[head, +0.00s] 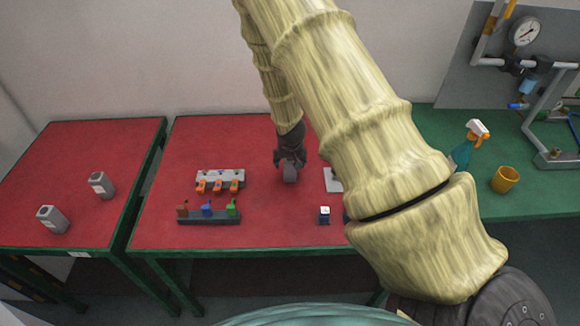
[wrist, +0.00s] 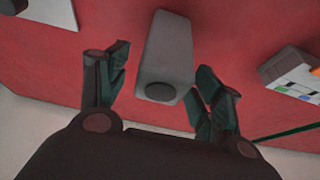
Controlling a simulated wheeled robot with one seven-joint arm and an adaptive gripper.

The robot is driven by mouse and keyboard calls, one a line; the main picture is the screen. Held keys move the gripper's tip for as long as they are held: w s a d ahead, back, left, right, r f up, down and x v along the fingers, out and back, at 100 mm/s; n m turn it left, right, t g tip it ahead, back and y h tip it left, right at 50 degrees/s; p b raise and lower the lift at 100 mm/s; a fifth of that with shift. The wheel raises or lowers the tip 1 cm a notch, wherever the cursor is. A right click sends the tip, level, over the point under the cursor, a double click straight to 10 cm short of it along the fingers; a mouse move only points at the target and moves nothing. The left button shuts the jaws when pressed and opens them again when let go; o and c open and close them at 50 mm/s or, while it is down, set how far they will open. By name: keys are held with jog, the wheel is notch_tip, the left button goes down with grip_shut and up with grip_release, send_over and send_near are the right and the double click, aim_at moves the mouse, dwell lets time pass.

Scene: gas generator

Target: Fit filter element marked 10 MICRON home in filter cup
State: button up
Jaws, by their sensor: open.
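In the wrist view a grey block-shaped body (wrist: 166,60) with a round dark end stands between the two fingers of my gripper (wrist: 162,72). The fingers are open, with gaps showing on both sides of it. No marking can be read on it. In the head view my gripper (head: 290,164) is low over the middle red table, at a grey piece that it partly hides. Two similar grey blocks with pale labels, one nearer (head: 53,219) and one farther (head: 102,185), lie on the left red table; their labels are too small to read. I cannot identify the filter cup.
A grey rack with orange parts (head: 220,181) and a dark rack with coloured parts (head: 209,213) lie left of my gripper. A small dark-and-white block (head: 324,215) is at right. A yellow cup (head: 505,179) and spray bottle (head: 467,147) stand on the green table.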

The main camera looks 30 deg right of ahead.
jog(key=shift+d+f+p, duration=0.1)
jog(key=shift+f+p, duration=0.2)
jog(key=shift+f, duration=0.2)
jog(key=shift+x, duration=0.85)
jog(key=shift+r, duration=0.1)
jog(key=c, duration=1.3)
jog(key=shift+o, duration=0.2)
jog(key=shift+r, duration=0.1)
